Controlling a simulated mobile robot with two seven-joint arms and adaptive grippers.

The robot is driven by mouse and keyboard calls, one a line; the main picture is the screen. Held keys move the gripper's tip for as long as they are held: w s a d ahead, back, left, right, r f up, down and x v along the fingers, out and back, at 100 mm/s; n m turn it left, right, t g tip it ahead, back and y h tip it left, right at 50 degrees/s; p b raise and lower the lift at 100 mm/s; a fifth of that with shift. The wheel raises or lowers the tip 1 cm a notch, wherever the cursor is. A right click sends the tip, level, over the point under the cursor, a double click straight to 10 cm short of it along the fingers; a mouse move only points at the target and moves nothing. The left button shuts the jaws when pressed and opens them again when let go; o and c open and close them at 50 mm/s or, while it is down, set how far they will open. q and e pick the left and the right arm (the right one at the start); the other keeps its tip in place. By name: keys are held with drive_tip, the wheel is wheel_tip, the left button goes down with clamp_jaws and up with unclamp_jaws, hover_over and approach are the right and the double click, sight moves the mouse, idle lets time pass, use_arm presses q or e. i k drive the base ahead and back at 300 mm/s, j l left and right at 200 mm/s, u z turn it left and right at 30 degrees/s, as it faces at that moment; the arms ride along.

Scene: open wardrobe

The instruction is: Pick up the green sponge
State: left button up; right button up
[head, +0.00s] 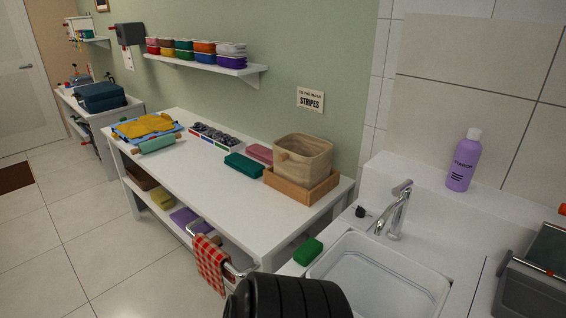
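The green sponge (308,252) lies on the white counter at the left rim of the sink (378,280). It is a small bright green block, fully visible, with nothing touching it from above. A black ribbed part, which looks like one of my arm links, rises from the bottom edge just below the sponge, apart from it in the picture. Neither of my grippers shows in the head view.
A chrome faucet (397,212) and a small black item (360,212) stand behind the sink. A purple bottle (463,163) is on the back ledge. A grey bin (535,275) is at right. A white table (190,163) with a wooden tray (301,190) and basket (303,157) is at left.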

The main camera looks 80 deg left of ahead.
sight(304, 256)
drive_tip(key=u, duration=2)
